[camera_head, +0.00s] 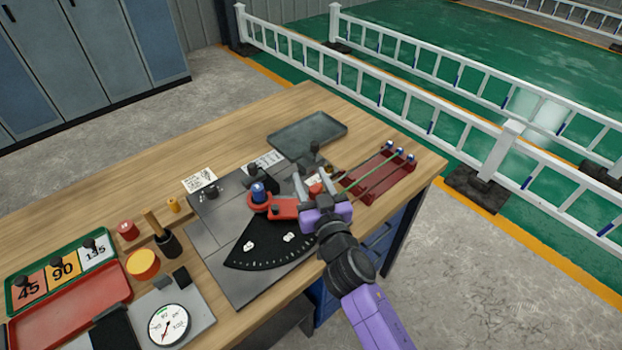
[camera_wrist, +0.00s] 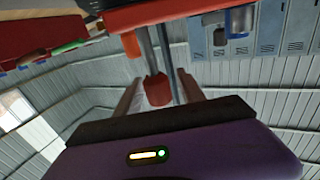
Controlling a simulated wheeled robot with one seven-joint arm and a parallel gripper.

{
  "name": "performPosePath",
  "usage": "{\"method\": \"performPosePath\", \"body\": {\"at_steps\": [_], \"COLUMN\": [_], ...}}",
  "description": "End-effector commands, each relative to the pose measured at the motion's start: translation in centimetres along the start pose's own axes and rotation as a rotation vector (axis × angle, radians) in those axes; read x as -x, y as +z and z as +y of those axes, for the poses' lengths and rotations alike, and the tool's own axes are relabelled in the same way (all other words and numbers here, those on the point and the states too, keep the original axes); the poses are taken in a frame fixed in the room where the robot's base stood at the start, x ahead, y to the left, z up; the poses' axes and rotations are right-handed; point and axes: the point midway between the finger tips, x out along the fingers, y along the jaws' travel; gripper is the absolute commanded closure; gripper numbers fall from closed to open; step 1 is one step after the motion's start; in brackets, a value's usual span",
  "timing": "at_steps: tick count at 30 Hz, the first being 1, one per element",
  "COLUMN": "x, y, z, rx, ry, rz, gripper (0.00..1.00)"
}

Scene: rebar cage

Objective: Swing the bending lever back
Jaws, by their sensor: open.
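The red bending lever (camera_head: 284,208) reaches from a pivot with a blue-topped post (camera_head: 258,192) on the dark bending plate (camera_head: 222,222) toward the right. A black fan-shaped angle scale (camera_head: 262,246) lies below it. My purple gripper (camera_head: 312,186) is at the lever's right end with its fingers pointing away from me. In the wrist view, the gripper's two fingers (camera_wrist: 160,95) stand apart, with a red-capped handle (camera_wrist: 158,90) showing between them. Whether the fingers touch the handle cannot be told. My gripper hides part of the lever's end in the head view.
A red rack (camera_head: 378,178) with green rods is at the right of the bench, and a grey tray (camera_head: 306,134) is behind.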

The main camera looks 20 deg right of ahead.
Motion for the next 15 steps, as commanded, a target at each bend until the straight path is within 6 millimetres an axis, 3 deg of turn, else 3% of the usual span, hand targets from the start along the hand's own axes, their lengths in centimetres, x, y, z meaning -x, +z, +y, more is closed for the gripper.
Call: {"method": "performPosePath", "body": {"at_steps": [1, 7, 15], "x": [0.01, 0.02, 0.03], "y": [0.00, 0.00, -0.01], "z": [0.00, 0.00, 0.00], "rx": [0.000, 0.000, 0.000], "ry": [0.000, 0.000, 0.000], "rz": [0.000, 0.000, 0.000], "gripper": [0.59, 0.99, 1.00]}}
